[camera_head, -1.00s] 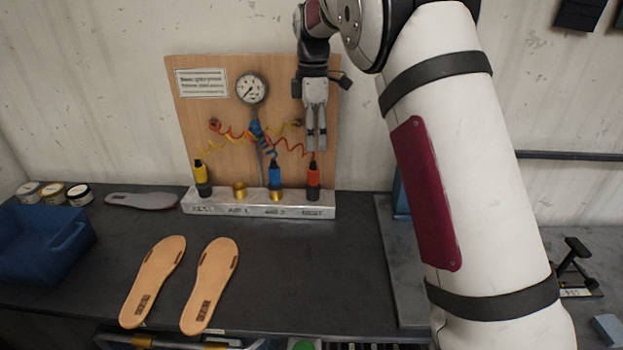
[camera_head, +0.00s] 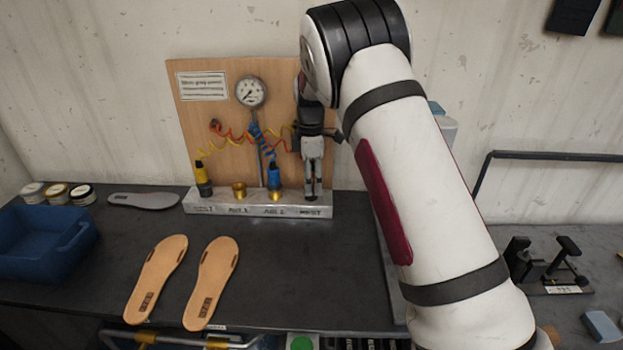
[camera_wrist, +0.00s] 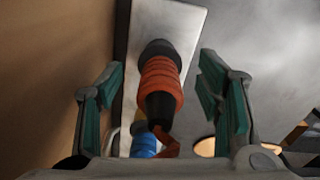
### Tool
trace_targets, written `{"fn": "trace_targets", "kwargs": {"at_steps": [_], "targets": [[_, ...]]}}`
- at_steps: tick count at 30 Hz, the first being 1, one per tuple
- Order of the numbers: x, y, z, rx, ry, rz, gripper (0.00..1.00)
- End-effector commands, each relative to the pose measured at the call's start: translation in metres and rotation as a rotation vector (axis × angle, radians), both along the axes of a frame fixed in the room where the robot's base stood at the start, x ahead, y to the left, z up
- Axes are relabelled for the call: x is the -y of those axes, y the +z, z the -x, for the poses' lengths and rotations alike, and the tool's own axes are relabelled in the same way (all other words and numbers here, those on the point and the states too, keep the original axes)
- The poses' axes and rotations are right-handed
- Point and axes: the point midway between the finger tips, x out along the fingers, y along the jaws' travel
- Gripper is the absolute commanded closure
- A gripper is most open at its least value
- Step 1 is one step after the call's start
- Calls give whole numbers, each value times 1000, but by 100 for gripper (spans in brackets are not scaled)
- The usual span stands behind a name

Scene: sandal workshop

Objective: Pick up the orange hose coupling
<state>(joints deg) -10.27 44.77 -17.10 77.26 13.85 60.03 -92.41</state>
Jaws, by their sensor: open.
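In the wrist view, the orange hose coupling (camera_wrist: 161,80) has a ribbed body and black ends, with an orange-red hose at its near end. It lies between the two open, green-padded fingers of my gripper (camera_wrist: 160,72), with a gap on each side. In the head view, my gripper (camera_head: 312,193) points down at the right end of the grey metal rail (camera_head: 230,210). There it hides most or all of the orange coupling.
A yellow coupling (camera_head: 202,178) and a blue coupling (camera_head: 274,179) stand on the rail, with a brass fitting (camera_head: 239,190) between them. A wooden panel with a gauge (camera_head: 251,92) rises behind. Two tan insoles (camera_head: 211,283) and a blue bin (camera_head: 45,243) lie left.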

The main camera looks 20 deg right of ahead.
Motion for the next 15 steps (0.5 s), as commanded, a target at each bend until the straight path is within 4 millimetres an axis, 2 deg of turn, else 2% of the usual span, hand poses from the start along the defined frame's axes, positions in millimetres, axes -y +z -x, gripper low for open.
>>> {"fn": "trace_targets", "kwargs": {"at_steps": [8,9,15], "targets": [[0,-6,0,1,0,1,40],[0,-6,0,1,0,1,42],[0,-6,0,1,0,0,88]]}}
